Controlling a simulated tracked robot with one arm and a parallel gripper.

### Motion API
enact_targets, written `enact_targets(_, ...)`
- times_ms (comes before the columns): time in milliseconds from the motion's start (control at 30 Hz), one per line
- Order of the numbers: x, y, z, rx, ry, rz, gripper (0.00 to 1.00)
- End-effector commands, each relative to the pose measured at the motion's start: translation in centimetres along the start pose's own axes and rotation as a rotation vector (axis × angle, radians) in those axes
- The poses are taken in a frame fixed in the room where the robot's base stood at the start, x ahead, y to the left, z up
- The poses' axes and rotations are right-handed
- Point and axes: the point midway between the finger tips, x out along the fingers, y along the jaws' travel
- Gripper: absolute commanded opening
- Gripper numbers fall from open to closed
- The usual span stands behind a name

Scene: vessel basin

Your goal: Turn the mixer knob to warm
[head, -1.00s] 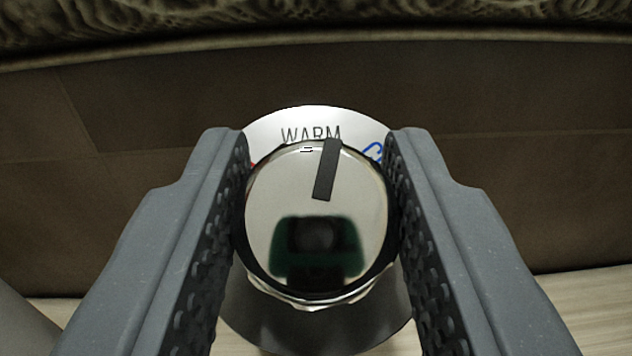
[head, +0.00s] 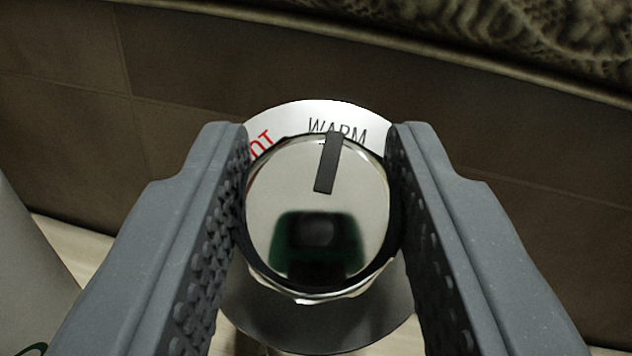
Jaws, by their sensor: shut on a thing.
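The mixer knob (head: 295,220) is a round chrome knob with a dark pointer bar (head: 328,165) on its face. Behind it is a light round dial plate (head: 290,118). The word WARM (head: 350,133) shows at the top of the plate, and the end of a red word, likely HOT (head: 261,145), shows to its left. The pointer's outer end lies at about the middle of WARM and covers part of its letters. My gripper (head: 318,195) is shut on the knob, with one grey studded finger on each side. The knob hides the plate's middle.
A brown tiled wall (head: 190,65) lies behind the dial, with a patterned dark band (head: 500,35) at the upper right. A pale surface (head: 75,250) shows at lower left, beside a greyish-white object (head: 30,270) with a green mark.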

Motion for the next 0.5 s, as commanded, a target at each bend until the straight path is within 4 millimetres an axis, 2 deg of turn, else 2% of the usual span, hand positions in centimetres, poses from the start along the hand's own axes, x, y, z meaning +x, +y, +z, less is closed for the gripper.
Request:
enact_targets(67, -0.04, 0.06, 0.1, 0.001, -0.001, 0.001, 0.12)
enact_targets(100, -0.05, 0.06, 0.11, 0.001, -0.001, 0.001, 0.43)
enact_targets(167, -0.04, 0.05, 0.1, 0.001, -0.001, 0.001, 0.56)
enact_targets(500, -0.22, 0.05, 0.04, 0.0, -0.001, 0.001, 0.56)
